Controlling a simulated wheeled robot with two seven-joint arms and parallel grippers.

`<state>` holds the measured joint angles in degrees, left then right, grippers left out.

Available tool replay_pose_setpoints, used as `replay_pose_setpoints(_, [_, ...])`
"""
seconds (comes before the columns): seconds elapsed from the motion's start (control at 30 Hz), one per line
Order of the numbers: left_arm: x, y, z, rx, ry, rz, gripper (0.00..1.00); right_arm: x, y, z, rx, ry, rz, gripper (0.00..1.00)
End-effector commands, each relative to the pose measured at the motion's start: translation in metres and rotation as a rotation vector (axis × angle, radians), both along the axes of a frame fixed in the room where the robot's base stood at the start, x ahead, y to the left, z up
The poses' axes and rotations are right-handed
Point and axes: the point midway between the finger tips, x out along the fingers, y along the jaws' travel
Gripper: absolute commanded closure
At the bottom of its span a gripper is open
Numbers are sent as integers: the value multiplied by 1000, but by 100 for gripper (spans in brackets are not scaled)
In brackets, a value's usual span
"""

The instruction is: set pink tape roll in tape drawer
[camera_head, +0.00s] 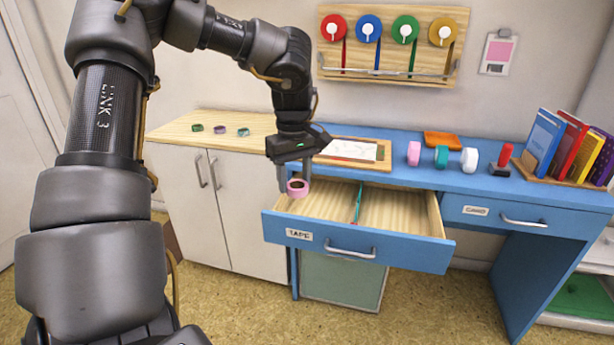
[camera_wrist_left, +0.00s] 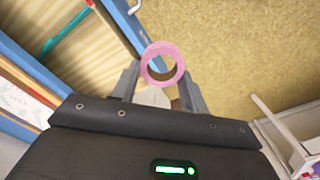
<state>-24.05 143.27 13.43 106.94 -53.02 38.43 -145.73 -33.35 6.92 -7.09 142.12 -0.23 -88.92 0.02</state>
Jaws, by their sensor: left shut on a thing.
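The pink tape roll (camera_head: 297,188) is held between the fingertips of my left gripper (camera_head: 294,182), which is shut on it. It also shows in the left wrist view (camera_wrist_left: 162,62) between the two grey fingers (camera_wrist_left: 160,85). The drawer is blue-fronted, labelled TAPE, and pulled out, with a teal divider (camera_head: 358,203) inside. My right gripper is not in view.
The blue desk (camera_head: 500,185) carries a paper on a board (camera_head: 352,150), an orange tray (camera_head: 443,140), several small coloured items and a book rack (camera_head: 560,175). A closed drawer labelled CARD (camera_head: 500,215) is at right. Small rings (camera_head: 220,129) lie on the white cabinet.

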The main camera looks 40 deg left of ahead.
Motion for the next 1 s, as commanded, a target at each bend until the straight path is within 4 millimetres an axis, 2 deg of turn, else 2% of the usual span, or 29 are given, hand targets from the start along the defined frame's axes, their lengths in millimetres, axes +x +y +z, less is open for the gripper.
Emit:
replay_pose_setpoints(0.27, [-34,53,-19,-3,-1,104,80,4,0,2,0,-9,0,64])
replay_pose_setpoints(0.37, [-53,75,-30,-4,-1,154,80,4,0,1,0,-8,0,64])
replay_pose_setpoints(0.47, [-77,97,-45,-6,-2,216,80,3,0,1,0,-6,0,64])
replay_pose_setpoints(0.57, [-109,118,-70,-9,-2,290,80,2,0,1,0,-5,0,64])
replay_pose_setpoints(0.63, [-134,128,-93,-12,-2,343,80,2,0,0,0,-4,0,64])
replay_pose_setpoints(0.73, [-168,129,-132,-15,-4,410,80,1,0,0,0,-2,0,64])
replay_pose_setpoints(0.83, [-195,116,-172,-16,-3,460,80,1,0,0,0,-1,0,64])
replay_pose_setpoints(0.9, [-209,98,-201,-18,-2,482,80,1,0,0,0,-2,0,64])
replay_pose_setpoints(1.0, [-219,64,-237,-19,-4,487,80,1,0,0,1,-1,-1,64])
